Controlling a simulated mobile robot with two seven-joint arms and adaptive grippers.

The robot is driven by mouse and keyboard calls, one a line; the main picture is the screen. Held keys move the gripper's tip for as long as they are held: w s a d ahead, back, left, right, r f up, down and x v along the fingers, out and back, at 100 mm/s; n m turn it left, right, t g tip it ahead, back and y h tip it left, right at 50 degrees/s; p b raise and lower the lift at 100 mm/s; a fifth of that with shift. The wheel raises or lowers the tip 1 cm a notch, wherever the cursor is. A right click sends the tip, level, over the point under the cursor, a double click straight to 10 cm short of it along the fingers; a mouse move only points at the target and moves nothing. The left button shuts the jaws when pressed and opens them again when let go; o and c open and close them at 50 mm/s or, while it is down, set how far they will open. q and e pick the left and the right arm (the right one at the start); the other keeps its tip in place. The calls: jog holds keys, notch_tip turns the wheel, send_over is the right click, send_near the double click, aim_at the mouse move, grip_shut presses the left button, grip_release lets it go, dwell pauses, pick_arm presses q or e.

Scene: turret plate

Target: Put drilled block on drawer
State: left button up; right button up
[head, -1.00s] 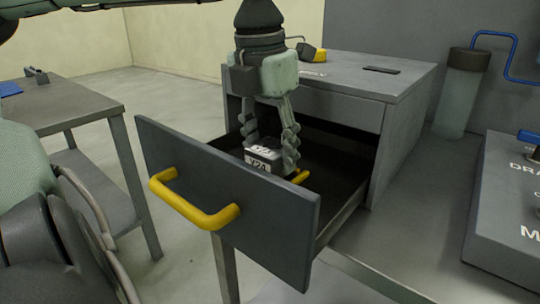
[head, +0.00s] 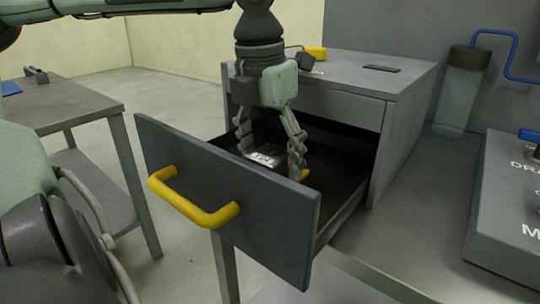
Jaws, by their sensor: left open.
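The grey drawer (head: 225,200) is pulled out of its cabinet, with a yellow handle (head: 190,205) on its front. The small grey block (head: 266,157) with pale markings is inside the drawer, just behind the front panel, which hides its lower part. Its holes cannot be made out, nor whether it touches the drawer floor. My left gripper (head: 270,152) points down into the drawer. Its fingers are open on either side of the block, with a gap showing. My right gripper is not in view.
A small yellow piece (head: 304,174) shows inside the drawer by the right finger. The cabinet top (head: 345,75) carries a dark flat item (head: 381,69) and a yellow object (head: 316,53). A side table (head: 65,100) stands left; a grey console (head: 510,200) stands right.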

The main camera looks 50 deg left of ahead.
aim_at(265, 157)
pick_arm(q)
jog(key=shift+r, duration=0.2)
notch_tip(265, 157, up, 12)
jog(key=s, duration=0.1)
jog(key=shift+s+p, duration=0.25)
jog(key=shift+p, duration=0.05)
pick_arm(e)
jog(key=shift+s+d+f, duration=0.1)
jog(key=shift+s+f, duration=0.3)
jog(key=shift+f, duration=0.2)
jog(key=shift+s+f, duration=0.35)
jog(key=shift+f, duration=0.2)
pick_arm(q)
jog(key=shift+d+f, duration=0.1)
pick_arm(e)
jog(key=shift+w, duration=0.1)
